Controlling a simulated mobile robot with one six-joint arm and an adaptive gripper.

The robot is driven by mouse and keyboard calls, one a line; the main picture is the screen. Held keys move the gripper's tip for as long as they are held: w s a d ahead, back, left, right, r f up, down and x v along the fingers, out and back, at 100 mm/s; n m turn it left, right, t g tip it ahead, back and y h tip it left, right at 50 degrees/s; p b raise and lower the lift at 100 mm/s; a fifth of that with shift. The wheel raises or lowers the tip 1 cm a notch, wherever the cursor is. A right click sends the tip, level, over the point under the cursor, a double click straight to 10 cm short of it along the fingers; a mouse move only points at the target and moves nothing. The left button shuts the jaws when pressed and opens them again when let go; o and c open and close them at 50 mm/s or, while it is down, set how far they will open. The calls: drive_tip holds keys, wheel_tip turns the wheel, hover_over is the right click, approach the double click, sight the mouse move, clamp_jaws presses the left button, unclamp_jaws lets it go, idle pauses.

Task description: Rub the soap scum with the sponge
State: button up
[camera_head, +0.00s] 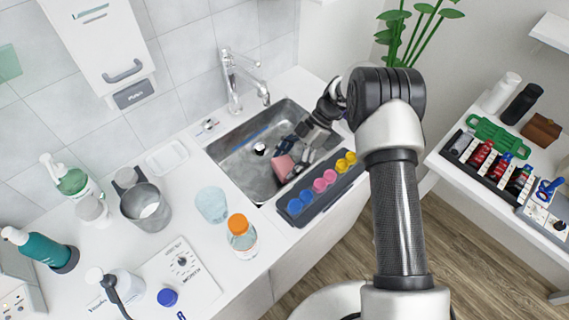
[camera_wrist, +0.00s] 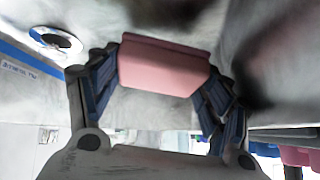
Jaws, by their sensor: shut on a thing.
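My gripper (camera_head: 296,157) reaches down into the metal sink (camera_head: 228,158) in the head view. It is shut on a pink sponge (camera_head: 284,167). In the wrist view the sponge (camera_wrist: 163,66) sits between the two fingers of my gripper (camera_wrist: 160,85), close to the sink's grey surface. I cannot tell whether the sponge touches that surface. Cloudy whitish and dark patches, perhaps soap scum (camera_wrist: 142,16), show on the sink surface around the sponge. The sink drain (camera_wrist: 57,41) is at the upper left of the wrist view.
A tray of coloured pots (camera_head: 322,187) stands along the sink's front right edge. The faucet (camera_head: 236,80) rises behind the sink. A glass (camera_head: 212,204) and an orange-capped bottle (camera_head: 242,240) stand left of the sink. A side table at right holds bottles and a green-handled item (camera_head: 497,137).

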drive_tip(key=shift+w+d+f+m+t+h, duration=0.1)
drive_tip(key=shift+w+d+t, duration=0.1)
drive_tip(key=shift+w+t, duration=0.4)
drive_tip(key=shift+w+d+f+m+t+h, duration=0.1)
drive_tip(key=shift+w+d+f+t, duration=0.2)
drive_tip(key=shift+w, duration=0.6)
drive_tip(key=shift+w+d+r+m+t+h, duration=0.1)
drive_tip(key=shift+w+t, duration=0.4)
drive_tip(key=shift+w, duration=0.25)
drive_tip(key=shift+s+a+f, duration=0.25)
drive_tip(key=shift+s+a, duration=0.25)
drive_tip(key=shift+a, duration=0.05)
drive_tip(key=shift+s+a, duration=0.2)
drive_tip(key=shift+s, duration=0.45)
drive_tip(key=shift+s+a, duration=0.7)
drive_tip(key=shift+a, duration=0.05)
drive_tip(key=shift+s+a+f, duration=0.2)
drive_tip(key=shift+s+a, duration=1.05)
drive_tip(key=shift+s, duration=0.15)
drive_tip(key=shift+s+a+f, duration=0.15)
drive_tip(key=shift+s+a, duration=1.05)
drive_tip(key=shift+s, duration=0.2)
drive_tip(key=shift+r+p, duration=0.45)
drive_tip(key=shift+r, duration=2.55)
